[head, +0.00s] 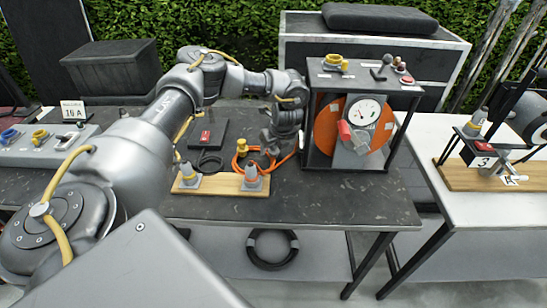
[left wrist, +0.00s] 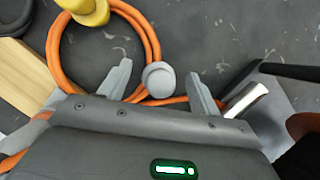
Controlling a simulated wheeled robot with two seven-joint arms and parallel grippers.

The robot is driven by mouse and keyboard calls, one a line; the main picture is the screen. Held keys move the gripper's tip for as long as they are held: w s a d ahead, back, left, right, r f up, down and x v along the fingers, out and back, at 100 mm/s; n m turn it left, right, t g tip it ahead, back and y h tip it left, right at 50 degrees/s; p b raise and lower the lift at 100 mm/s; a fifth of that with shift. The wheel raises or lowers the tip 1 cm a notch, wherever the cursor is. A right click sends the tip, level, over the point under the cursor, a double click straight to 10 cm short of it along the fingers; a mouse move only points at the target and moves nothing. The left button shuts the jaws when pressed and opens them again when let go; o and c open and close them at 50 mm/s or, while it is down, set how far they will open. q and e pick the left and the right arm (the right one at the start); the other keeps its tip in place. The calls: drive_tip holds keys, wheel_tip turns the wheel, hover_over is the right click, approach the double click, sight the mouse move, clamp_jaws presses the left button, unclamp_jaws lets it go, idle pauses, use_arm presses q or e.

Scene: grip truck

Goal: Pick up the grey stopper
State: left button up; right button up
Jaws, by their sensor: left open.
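The grey stopper (left wrist: 158,82) shows in the left wrist view as a small, rounded, pale grey piece by the orange cable, above the dark tabletop. My left gripper (left wrist: 158,74) is open, with one finger on each side of the stopper and a visible gap to each. Whether the stopper touches the cable cannot be told. In the head view my left gripper (head: 279,148) points down over the table beside the orange cable, left of the reel stand. The stopper cannot be made out there. My right gripper is not in view.
The reel stand (head: 308,140) stands close on the right. A black pad (head: 208,133) lies to the left. The table's front right is clear.

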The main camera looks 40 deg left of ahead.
use_arm(q)
drive_tip(key=shift+r, duration=0.1)
drive_tip(key=shift+c, duration=0.3)
drive_tip(key=c, duration=1)
drive_tip(key=shift+r, duration=0.1)
drive_tip(key=shift+r, duration=0.2)
wheel_tip(320, 180, up, 2)
drive_tip(key=shift+r+b, duration=0.1)
drive_tip(key=shift+b, duration=0.7)
drive_tip(key=s+d+r, duration=0.9)
drive_tip(key=d+r, duration=0.1)
drive_tip(key=d, duration=0.1)
drive_tip(key=s+d+n+g+h, duration=0.1)
drive_tip(key=s+d+n+g, duration=0.1)
drive_tip(key=d+n, duration=0.2)
drive_tip(key=s+d+n+g+h, duration=0.1)
drive_tip(key=s+d+n+g, duration=0.1)
drive_tip(key=n, duration=0.8)
drive_tip(key=s+d+n+g+h, duration=0.2)
drive_tip(key=s+d+n, duration=0.1)
drive_tip(key=d+n, duration=0.3)
drive_tip(key=shift+s+d+r+n, duration=0.1)
drive_tip(key=shift+d+r+n, duration=0.05)
drive_tip(key=shift+n, duration=0.4)
drive_tip(key=shift+s+d+r+n, duration=0.1)
drive_tip(key=shift+d+n, duration=0.05)
drive_tip(key=shift+n, duration=0.4)
